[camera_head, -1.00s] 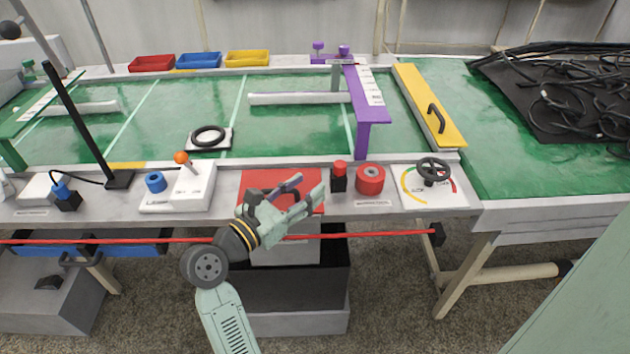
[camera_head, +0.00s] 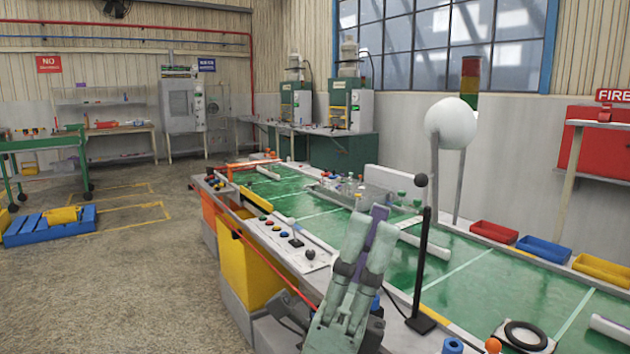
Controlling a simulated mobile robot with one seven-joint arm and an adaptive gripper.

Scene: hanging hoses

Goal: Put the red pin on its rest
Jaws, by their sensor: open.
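I cannot make out the red pin or its rest in the current head view. My gripper (camera_head: 373,228) is raised at the lower middle, in front of the green-topped table (camera_head: 470,287). Its pale green fingers point up and look apart. A dark purple strip shows between them, and I cannot tell whether it is part of the gripper. The gripper covers part of the table's near edge.
A black post (camera_head: 419,265) stands right of my gripper. Red (camera_head: 494,232), blue (camera_head: 544,252) and yellow (camera_head: 601,269) trays line the far edge. A black ring (camera_head: 526,336) lies at lower right. A button panel (camera_head: 284,241) is left. Open floor (camera_head: 130,270) lies farther left.

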